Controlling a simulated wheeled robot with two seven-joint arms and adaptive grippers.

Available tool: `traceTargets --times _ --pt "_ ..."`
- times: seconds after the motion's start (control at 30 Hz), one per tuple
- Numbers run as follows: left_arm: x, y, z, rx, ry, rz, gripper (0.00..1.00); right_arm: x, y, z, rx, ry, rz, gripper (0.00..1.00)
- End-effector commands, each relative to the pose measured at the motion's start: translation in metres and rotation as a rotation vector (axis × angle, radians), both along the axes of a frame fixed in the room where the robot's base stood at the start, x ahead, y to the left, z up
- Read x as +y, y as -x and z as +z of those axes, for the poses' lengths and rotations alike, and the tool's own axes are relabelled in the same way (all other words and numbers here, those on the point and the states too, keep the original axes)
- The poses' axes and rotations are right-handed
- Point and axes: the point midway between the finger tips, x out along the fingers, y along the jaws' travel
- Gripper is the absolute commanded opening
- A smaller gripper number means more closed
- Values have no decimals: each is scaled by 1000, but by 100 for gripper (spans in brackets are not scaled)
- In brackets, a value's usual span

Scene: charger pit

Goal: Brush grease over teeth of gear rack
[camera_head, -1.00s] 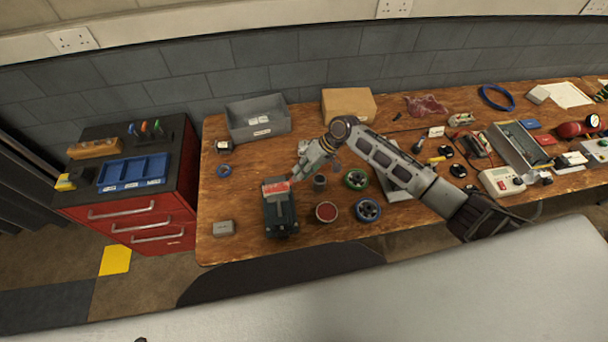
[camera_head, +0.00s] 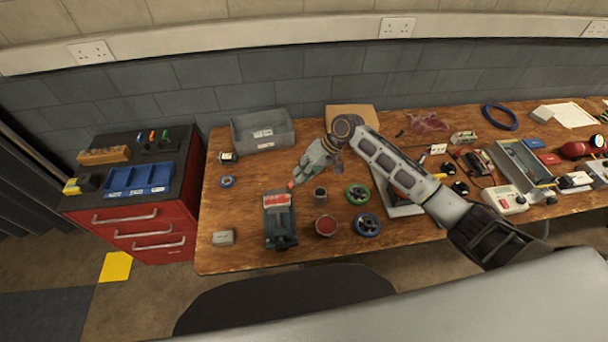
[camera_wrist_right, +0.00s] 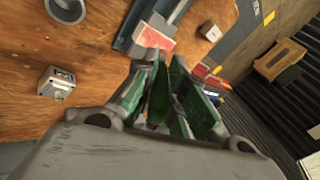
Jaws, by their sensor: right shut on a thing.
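The gear rack (camera_head: 276,199) appears as a pale strip with red on it, at the top of a dark green vise (camera_head: 280,227) on the bench. The vise also shows at the top of the right wrist view (camera_wrist_right: 150,28); the rack's teeth are too small to make out. My right gripper (camera_head: 303,174) is shut on the grease brush (camera_head: 292,184). Only its red tip shows, just right of the rack; contact cannot be told. Its fingers (camera_wrist_right: 170,78) hide most of the brush in the wrist view. An open tin of red grease (camera_head: 326,225) stands right of the vise. My left gripper is out of view.
A dark cup (camera_head: 320,194), a green-rimmed wheel (camera_head: 358,194) and a blue-rimmed wheel (camera_head: 367,225) stand right of the vise. A small grey box (camera_head: 223,238) is left of it. A grey bin (camera_head: 263,129) stands behind. Bare wood lies between.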

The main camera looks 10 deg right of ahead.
Motion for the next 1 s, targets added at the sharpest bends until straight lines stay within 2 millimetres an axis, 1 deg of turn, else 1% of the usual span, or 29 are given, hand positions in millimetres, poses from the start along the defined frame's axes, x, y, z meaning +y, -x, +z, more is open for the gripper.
traceTargets --times 0.6,1.0 --pt "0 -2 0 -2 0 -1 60 0 -1 -1 -1 0 -1 0" --pt "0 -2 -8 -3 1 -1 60 -1 -15 -10 -2 0 -3 0"
